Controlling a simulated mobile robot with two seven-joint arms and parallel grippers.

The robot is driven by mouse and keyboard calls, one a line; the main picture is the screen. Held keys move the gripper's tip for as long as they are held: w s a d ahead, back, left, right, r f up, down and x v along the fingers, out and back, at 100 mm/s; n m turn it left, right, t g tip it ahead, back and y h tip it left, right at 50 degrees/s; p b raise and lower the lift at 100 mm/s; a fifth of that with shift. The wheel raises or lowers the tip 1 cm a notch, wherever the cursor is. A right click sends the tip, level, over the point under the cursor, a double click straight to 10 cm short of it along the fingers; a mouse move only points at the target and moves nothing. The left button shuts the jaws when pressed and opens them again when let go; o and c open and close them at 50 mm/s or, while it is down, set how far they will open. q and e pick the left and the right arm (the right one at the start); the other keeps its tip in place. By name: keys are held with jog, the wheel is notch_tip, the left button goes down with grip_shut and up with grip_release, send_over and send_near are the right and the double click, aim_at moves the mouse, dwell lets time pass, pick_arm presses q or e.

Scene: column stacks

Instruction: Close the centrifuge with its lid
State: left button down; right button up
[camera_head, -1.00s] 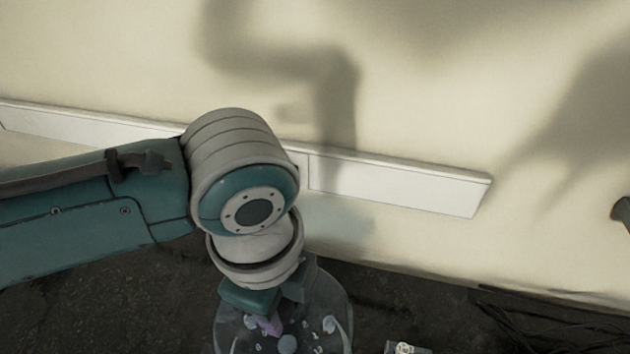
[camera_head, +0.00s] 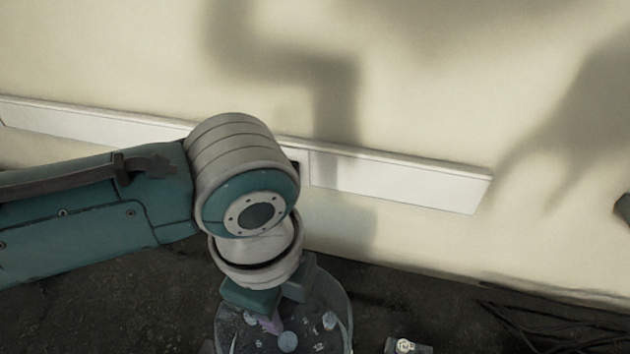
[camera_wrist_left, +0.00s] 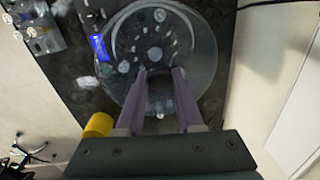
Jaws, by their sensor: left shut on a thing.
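A round clear lid (camera_head: 338,308) shows at the bottom of the head view, partly hidden by my left wrist and cut by the frame edge. In the left wrist view the lid (camera_wrist_left: 200,62) is a see-through disc, with round rotor parts of the centrifuge showing through or below it. My left gripper (camera_wrist_left: 163,76), with purple fingers, reaches over the disc's near side and is shut on the lid, seemingly at a dark grip part. The centrifuge's blue display (camera_wrist_left: 99,47) is left of the disc. Whether the lid touches the centrifuge cannot be told. My right gripper is not clearly seen.
A yellow cylinder (camera_wrist_left: 98,125) stands close to the left finger in the left wrist view. Metal gear (camera_wrist_left: 37,27) lies at the upper left. A small pale item (camera_head: 405,346) is right of the lid. Dark cables (camera_head: 530,315) lie at right, and the wall (camera_head: 450,240) is behind.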

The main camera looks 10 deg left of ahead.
pick_arm(q)
jog(key=shift+f, duration=0.1)
jog(key=shift+f+b, duration=2.45)
jog(key=shift+f, duration=0.7)
jog(key=shift+f, duration=0.1)
grip_release()
notch_tip(320, 180, up, 6)
jog(key=p, duration=0.6)
dwell(0.4)
